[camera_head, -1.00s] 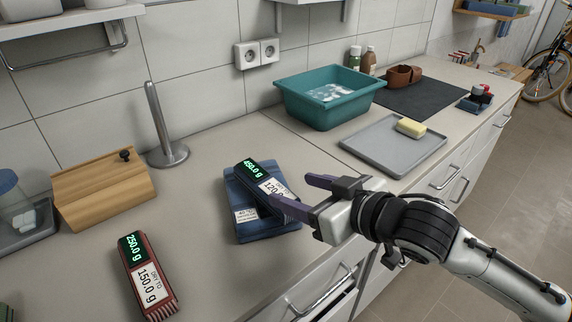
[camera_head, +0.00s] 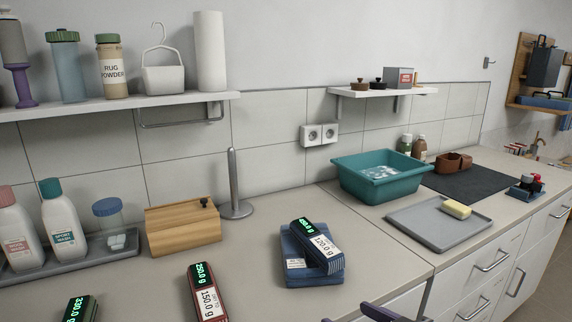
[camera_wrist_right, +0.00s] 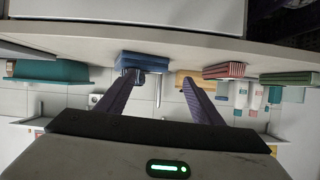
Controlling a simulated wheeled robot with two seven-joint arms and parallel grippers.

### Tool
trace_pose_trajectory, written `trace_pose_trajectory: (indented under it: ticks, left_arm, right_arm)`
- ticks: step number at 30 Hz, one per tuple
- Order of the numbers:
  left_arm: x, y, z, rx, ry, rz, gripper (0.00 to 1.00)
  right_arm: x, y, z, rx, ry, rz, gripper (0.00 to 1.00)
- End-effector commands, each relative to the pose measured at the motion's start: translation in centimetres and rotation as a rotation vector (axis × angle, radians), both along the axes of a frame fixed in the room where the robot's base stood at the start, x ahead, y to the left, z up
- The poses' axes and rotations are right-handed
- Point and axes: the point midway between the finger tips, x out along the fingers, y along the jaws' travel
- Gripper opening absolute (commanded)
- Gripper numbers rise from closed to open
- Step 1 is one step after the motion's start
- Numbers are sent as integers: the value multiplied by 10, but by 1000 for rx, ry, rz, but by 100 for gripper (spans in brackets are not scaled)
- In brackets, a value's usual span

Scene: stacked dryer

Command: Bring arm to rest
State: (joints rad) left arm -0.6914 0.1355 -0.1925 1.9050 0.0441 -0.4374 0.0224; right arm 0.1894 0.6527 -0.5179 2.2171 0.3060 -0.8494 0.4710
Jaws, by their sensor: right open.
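My right gripper (camera_head: 400,312) shows only at the bottom edge of the head view, its purple fingers in front of the counter edge. In the right wrist view the gripper (camera_wrist_right: 160,90) is open, with nothing between its fingers. The stack also shows in the right wrist view (camera_wrist_right: 143,61), apart from the fingers. My left gripper is not in view.
A red labelled block (camera_head: 206,292) and a dark green one (camera_head: 80,309) lie at the front left. A wooden box (camera_head: 183,229), a steel post (camera_head: 235,190), a teal tub (camera_head: 380,178) and a grey tray (camera_head: 437,225) stand behind or to the right. Shelves hang above.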

Motion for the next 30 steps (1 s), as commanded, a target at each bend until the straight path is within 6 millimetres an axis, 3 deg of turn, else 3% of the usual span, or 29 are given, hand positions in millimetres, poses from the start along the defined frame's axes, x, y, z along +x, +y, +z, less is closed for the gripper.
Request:
trace_pose_trajectory:
  ticks: [4,8,10,15,18,23,30]
  left_arm:
    - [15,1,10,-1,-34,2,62]
    - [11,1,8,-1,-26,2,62]
    - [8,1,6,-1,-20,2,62]
    - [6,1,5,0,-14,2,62]
    - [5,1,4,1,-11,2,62]
    - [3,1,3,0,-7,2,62]
    - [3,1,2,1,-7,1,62]
  right_arm:
    - [-11,0,-39,20,38,-20,61]
    - [-26,-3,-82,29,81,-49,61]
    - [-42,-7,-115,29,116,-75,61]
    - [-111,-24,-212,-7,233,-161,61]
    - [-154,-34,-253,-43,292,-199,61]
    - [-202,-44,-289,-88,354,-228,61]
    - [-206,-45,-291,-91,358,-231,61]
